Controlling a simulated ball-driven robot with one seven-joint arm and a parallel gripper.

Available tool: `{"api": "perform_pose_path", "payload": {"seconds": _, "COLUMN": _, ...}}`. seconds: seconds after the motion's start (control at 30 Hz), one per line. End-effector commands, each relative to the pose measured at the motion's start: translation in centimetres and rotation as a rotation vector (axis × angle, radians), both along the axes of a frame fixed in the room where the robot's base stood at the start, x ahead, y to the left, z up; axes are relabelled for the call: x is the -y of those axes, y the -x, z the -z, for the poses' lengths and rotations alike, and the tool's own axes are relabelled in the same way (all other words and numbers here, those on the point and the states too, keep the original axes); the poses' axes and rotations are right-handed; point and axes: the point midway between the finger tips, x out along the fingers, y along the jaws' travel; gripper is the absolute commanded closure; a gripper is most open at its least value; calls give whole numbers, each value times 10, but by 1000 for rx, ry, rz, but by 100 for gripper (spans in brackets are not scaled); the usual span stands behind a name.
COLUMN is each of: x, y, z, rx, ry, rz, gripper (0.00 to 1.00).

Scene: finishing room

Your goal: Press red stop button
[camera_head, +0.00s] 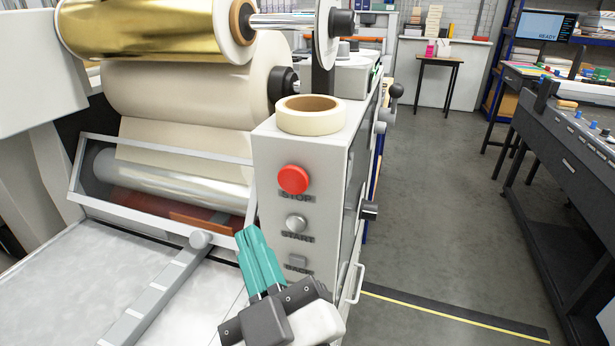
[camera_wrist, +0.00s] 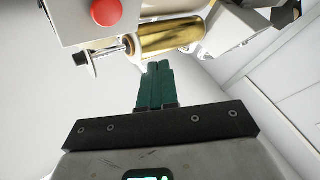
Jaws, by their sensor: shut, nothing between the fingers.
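The red stop button (camera_head: 293,179) is a round mushroom knob on the front of the grey control box (camera_head: 327,219), above the "STOP" label. It also shows in the wrist view (camera_wrist: 106,12), at the top left. My gripper (camera_head: 246,231) has teal fingers, shut together with nothing between them. It is below and to the left of the button in the head view, apart from it. In the wrist view the closed fingers (camera_wrist: 154,66) point up the picture, below and to the right of the button.
A silver start button (camera_head: 296,222) and another square button (camera_head: 297,261) sit below the stop button. A tape roll (camera_head: 310,115) lies on top of the box. Gold and cream rolls (camera_head: 155,28) and a clear guard (camera_head: 160,185) are on the left.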

Motion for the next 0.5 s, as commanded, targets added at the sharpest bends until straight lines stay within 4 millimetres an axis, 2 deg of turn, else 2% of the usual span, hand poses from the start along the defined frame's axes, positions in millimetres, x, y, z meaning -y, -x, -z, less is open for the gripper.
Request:
{"api": "perform_pose_path", "payload": {"seconds": 0.37, "x": -1, "y": 1, "z": -2, "rx": 8, "ry": -1, "rz": -4, "gripper": 100}}
{"api": "perform_pose_path", "payload": {"seconds": 0.5, "x": 0, "y": -5, "z": -3, "rx": 7, "ry": 1, "rz": -3, "gripper": 100}}
